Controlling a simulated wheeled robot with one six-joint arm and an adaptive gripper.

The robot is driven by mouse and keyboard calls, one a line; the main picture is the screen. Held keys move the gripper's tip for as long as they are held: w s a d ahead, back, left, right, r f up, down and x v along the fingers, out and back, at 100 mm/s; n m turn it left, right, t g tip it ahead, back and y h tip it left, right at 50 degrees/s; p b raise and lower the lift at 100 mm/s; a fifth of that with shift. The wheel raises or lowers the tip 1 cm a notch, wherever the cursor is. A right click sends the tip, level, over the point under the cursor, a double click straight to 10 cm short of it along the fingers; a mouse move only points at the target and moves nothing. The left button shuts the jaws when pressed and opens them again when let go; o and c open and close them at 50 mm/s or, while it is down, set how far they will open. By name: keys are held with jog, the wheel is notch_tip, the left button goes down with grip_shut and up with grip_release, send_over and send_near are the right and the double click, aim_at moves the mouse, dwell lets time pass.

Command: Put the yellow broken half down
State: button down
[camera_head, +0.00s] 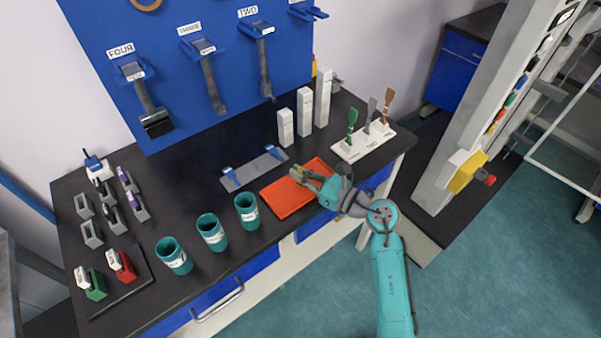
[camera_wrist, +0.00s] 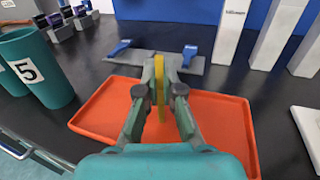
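The yellow broken half (camera_wrist: 160,88) shows edge-on as a thin upright yellow strip between my fingers in the wrist view. My gripper (camera_wrist: 161,72) is shut on it. In the head view my gripper (camera_head: 303,176) is over the orange tray, and a small bit of the yellow half (camera_head: 296,172) shows at the fingertips. The orange tray (camera_wrist: 225,125) lies flat on the black bench and looks otherwise empty; it also shows in the head view (camera_head: 285,200). I cannot tell whether the half's lower edge touches the tray.
A grey plate with blue supports (camera_head: 252,170) lies behind the tray. Teal cups (camera_head: 247,211) stand to its left. White blocks (camera_head: 304,112) stand behind, and a white rack of brushes (camera_head: 362,145) to the right. The bench's front edge is close to the tray.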

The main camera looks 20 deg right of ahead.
jog(key=c, duration=1.3)
grip_release()
jog(key=shift+f, duration=0.15)
jog(key=shift+r, duration=0.25)
jog(key=v, duration=1.2)
